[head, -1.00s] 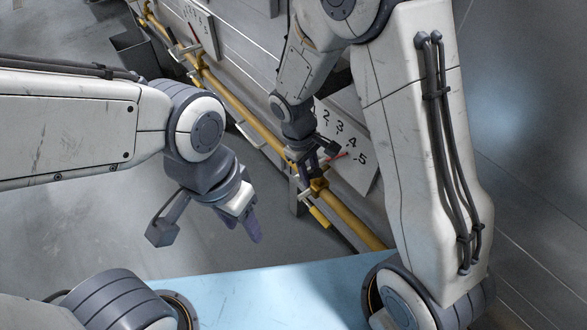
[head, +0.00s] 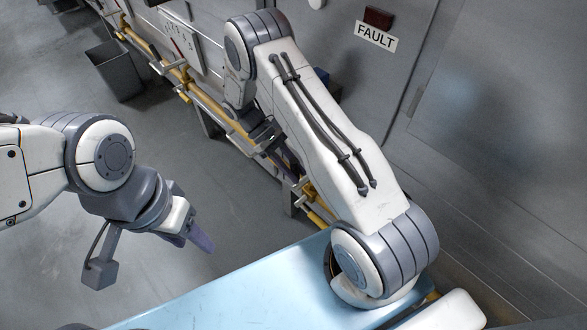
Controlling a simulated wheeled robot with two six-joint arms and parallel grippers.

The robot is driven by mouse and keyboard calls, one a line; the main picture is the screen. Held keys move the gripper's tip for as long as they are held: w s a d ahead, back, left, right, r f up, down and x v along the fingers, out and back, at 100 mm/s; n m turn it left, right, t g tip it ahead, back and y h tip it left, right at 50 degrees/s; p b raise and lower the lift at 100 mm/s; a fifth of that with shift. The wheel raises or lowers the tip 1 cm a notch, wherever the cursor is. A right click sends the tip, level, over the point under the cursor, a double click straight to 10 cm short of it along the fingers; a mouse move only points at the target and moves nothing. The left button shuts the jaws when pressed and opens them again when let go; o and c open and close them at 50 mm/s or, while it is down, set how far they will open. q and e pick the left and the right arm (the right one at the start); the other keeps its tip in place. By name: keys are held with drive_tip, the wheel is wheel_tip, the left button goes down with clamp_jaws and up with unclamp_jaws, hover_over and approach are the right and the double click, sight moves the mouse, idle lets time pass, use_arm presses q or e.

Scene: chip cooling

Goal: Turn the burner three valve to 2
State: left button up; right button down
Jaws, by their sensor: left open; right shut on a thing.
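My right gripper (head: 280,150) is at the yellow pipe (head: 228,118), largely behind my own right arm. It is shut on a valve handle there; the grip itself is mostly hidden. The dial plate beside that valve is covered by my arm, so its pointer cannot be read. Another dial plate (head: 181,42) with a red pointer is further up the pipe, with a yellow valve (head: 178,70) below it. My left gripper (head: 198,236) is open and empty over the grey floor, well away from the pipe.
A pale blue surface (head: 230,293) lies at the front. A dark bin (head: 115,72) stands on the floor at the upper left. A FAULT sign (head: 376,37) with a dark red lamp (head: 378,17) is on the wall. Open floor (head: 190,150) lies left of the pipe.

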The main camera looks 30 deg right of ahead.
drive_tip(key=shift+w, duration=0.15)
idle(0.4)
drive_tip(key=c, duration=0.7)
unclamp_jaws()
drive_tip(key=shift+o, duration=0.2)
drive_tip(key=b+v, duration=0.1)
drive_tip(key=v, duration=0.9)
drive_tip(key=shift+w+a+b, duration=0.15)
drive_tip(key=shift+w+b, duration=0.1)
drive_tip(key=shift+b, duration=0.15)
